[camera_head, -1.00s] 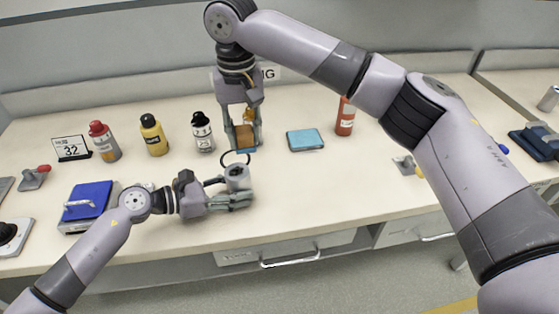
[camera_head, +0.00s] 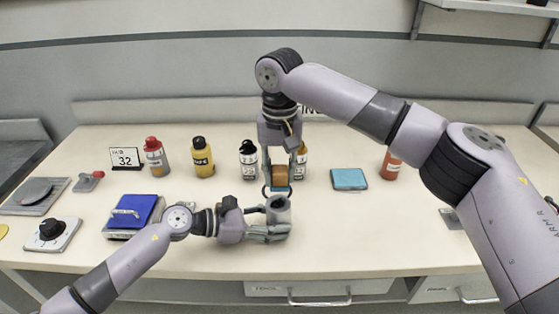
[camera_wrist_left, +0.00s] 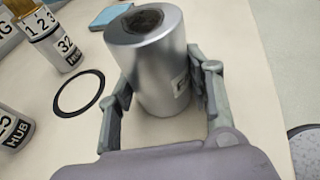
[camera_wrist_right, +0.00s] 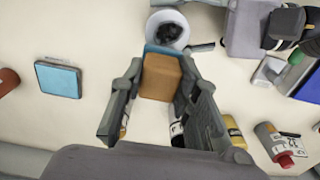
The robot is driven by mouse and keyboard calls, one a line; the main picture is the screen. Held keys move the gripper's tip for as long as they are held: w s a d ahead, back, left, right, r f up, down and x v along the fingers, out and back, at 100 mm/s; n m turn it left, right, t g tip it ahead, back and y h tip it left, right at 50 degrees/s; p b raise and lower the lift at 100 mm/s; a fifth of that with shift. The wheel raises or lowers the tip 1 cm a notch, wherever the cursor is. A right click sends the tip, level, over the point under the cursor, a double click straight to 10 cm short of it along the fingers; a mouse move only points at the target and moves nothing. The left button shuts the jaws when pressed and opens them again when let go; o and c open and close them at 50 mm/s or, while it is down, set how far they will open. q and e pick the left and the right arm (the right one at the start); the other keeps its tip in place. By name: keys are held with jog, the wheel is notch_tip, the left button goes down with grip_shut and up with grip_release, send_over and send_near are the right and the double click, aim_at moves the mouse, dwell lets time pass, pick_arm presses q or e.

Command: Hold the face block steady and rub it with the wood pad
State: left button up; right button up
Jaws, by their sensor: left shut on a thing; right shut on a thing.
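The face block (camera_head: 279,213) is a grey metal cylinder with a dark patch on its top face. My left gripper (camera_head: 270,230) is shut around its sides, near the table's front. In the left wrist view the block (camera_wrist_left: 155,75) stands between the fingers with its top uncovered. The wood pad (camera_head: 280,176) is an orange-brown block with a blue underside. My right gripper (camera_head: 281,170), pointing down, is shut on it, behind the block in the head view. The right wrist view shows the pad (camera_wrist_right: 160,78) overlapping the near rim of the block (camera_wrist_right: 168,25); no contact shows.
A black ring (camera_wrist_left: 80,93) lies on the table beside the block. Bottles, among them a yellow one (camera_head: 202,158), stand behind. A blue flat pad (camera_head: 349,179) lies right, a blue-topped device (camera_head: 133,212) left. The front right table is mostly clear.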

notch_tip(320, 180, down, 3)
jog(key=shift+s+r, duration=0.1)
jog(key=shift+s+a, duration=0.15)
jog(key=shift+s, duration=1.2)
jog(key=shift+s+a, duration=0.15)
jog(key=shift+s, duration=1.15)
jog(key=shift+c, duration=0.4)
jog(key=shift+r, duration=0.1)
jog(key=shift+w, duration=0.3)
jog(key=shift+w+d, duration=0.15)
jog(key=shift+w, duration=1.05)
jog(key=shift+w+d, duration=0.1)
jog(key=shift+w, duration=1.2)
jog(key=shift+r, duration=3.95)
